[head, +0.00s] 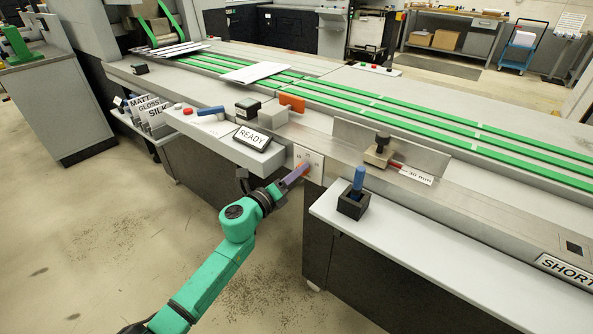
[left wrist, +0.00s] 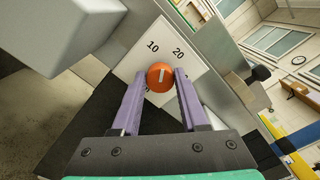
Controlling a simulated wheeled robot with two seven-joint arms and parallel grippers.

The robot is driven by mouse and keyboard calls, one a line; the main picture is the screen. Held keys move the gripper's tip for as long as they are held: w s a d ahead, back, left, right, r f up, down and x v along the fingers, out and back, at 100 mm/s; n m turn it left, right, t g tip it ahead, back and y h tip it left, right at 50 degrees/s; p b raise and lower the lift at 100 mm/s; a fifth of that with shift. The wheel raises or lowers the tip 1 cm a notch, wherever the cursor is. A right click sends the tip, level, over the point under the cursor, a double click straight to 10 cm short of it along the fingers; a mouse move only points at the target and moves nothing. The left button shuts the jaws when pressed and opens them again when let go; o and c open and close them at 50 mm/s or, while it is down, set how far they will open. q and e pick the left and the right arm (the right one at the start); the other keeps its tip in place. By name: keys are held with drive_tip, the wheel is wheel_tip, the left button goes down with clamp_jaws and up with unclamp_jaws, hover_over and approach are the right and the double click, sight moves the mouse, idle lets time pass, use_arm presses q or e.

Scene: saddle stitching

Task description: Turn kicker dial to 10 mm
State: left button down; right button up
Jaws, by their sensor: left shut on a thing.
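The kicker dial (left wrist: 160,76) is a round orange knob with a white pointer line, on a white plate (left wrist: 128,72). In the left wrist view the line points upward, between the printed 10 (left wrist: 152,47) and 20 (left wrist: 178,54). Another mark below is mostly hidden by a finger. My left gripper (left wrist: 160,80) has its two purple fingers shut on the knob, one on each side. In the head view my left gripper (head: 300,171) reaches the white plate (head: 314,160) on the machine's front, and its fingers cover most of the dial. My right gripper is not in view.
A READY sign (head: 252,138) sits on the grey shelf just left above the plate. A black holder (head: 353,206) with a blue-handled tool stands on the shelf to the right. A clamp (head: 379,152) with a 30 mm label (head: 415,175) is above it. The floor in front is clear.

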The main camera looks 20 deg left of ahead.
use_arm(q)
drive_tip(key=n+p, duration=0.1)
drive_tip(key=n, duration=0.4)
drive_tip(key=shift+f, duration=0.1)
idle(0.4)
drive_tip(key=shift+c, duration=2.2)
unclamp_jaws()
drive_tip(key=v, duration=1.4)
drive_tip(key=shift+s+b, duration=0.25)
drive_tip(key=shift+b, duration=0.2)
